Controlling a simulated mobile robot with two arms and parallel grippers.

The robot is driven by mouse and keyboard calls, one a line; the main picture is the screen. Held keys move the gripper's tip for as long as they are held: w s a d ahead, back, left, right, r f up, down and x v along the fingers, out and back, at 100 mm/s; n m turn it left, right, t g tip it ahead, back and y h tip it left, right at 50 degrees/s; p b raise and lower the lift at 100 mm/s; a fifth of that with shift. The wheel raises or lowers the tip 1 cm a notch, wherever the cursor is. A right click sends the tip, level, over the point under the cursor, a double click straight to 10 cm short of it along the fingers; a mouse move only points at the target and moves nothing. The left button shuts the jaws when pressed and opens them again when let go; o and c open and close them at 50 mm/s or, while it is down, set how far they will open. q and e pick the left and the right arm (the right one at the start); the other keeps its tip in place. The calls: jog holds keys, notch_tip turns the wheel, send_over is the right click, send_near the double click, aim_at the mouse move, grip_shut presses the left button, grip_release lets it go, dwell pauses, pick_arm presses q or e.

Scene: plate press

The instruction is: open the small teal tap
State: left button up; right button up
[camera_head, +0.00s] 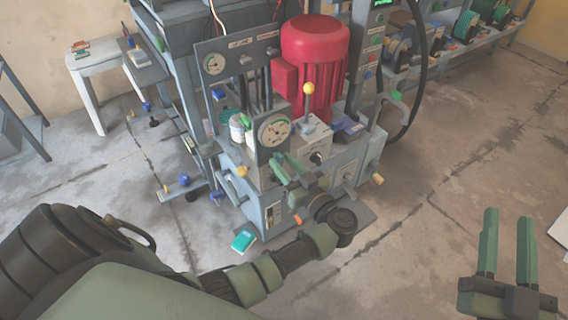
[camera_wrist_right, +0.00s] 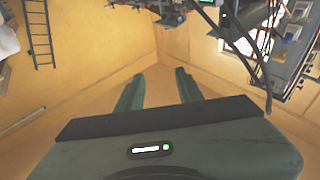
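My left gripper (camera_head: 284,165) is at the front of the press, just below the round gauge (camera_head: 274,129). Its two green fingers look apart, and I see nothing held between them. I cannot make out the small teal tap for certain; it may be hidden by the left gripper or be too small to tell.
The press (camera_head: 262,212) has a red motor (camera_head: 315,45), a yellow-knobbed lever (camera_head: 309,90) and protruding knobs near my left gripper. A teal box (camera_head: 243,241) lies at its foot. A white stool (camera_head: 90,66) stands at the left.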

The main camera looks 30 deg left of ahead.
pick_arm(q)
grip_shut()
jog(key=shift+r, duration=0.1)
jog(key=shift+w+a+r+n+p, duration=0.2)
jog(key=shift+r+n+p, duration=0.2)
jog(key=shift+p, duration=0.7)
jog(key=shift+a+r+p, duration=0.1)
jog(key=shift+r+p, duration=0.05)
jog(key=shift+p, duration=0.5)
pick_arm(e)
notch_tip(320, 180, down, 14)
jog(key=s+d+r+g+h, duration=0.1)
jog(key=s+d+g+h, duration=0.2)
jog(key=g, duration=0.5)
pick_arm(q)
jog(key=shift+f+n+p, duration=0.35)
jog(key=shift+n+p, duration=0.05)
jog(key=shift+p, duration=0.75)
pick_arm(e)
jog(key=s+d+f+g+h, duration=0.1)
jog(key=s+d+f+g, duration=0.2)
jog(key=s+f+g, duration=0.4)
jog(key=s+f, duration=0.1)
jog(key=s, duration=0.1)
jog(key=shift+s+d+f+m+h, duration=0.2)
jog(key=shift+s+m+h, duration=0.1)
jog(key=shift+s+m, duration=0.1)
